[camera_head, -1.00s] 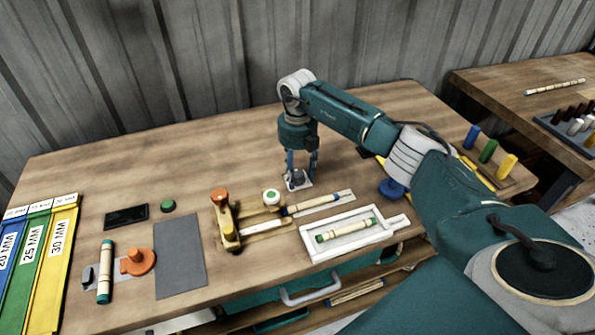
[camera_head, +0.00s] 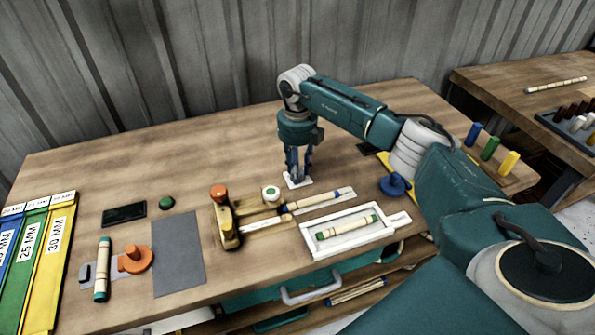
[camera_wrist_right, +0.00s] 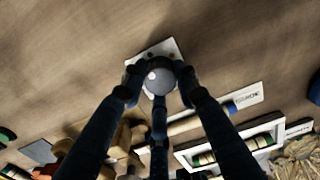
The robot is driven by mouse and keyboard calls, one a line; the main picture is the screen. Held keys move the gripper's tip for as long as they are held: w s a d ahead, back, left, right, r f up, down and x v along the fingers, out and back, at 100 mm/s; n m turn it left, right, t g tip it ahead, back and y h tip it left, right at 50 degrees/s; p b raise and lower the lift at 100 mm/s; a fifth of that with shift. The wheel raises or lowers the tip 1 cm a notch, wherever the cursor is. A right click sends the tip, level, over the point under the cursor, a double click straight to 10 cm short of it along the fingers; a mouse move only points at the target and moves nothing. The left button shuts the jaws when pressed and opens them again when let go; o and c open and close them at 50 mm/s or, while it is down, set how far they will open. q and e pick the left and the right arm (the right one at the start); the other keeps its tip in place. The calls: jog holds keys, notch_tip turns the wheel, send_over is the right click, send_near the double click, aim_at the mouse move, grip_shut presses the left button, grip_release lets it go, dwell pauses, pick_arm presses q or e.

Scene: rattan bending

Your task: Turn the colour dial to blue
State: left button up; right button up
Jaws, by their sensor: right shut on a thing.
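The colour dial is a round grey knob (camera_wrist_right: 159,82) on a small white plate (camera_head: 297,181) lying on the table. A light spot shows on the knob's top in the right wrist view. I cannot make out which colour the dial points at. My right gripper (camera_head: 299,175) points straight down over the plate, and its fingers are closed around the knob. The right wrist view shows the dark fingers (camera_wrist_right: 160,90) touching the knob from several sides. In the head view the fingers mostly hide the knob. My left gripper is not in view.
In front of the dial lie a wooden jig (camera_head: 228,225) with rattan sticks and a white tray (camera_head: 318,247) with one stick. The table behind the dial is clear.

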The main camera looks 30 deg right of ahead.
jog(key=n+b, duration=0.1)
jog(key=n, duration=0.3)
jog(key=shift+n, duration=0.3)
jog(key=shift+w+n+b, duration=0.1)
jog(key=shift+n+b, duration=0.6)
jog(key=shift+n, duration=1.3)
jog(key=shift+r, duration=0.1)
jog(key=o, duration=1.2)
jog(key=shift+c, duration=0.2)
notch_tip(320, 180, up, 12)
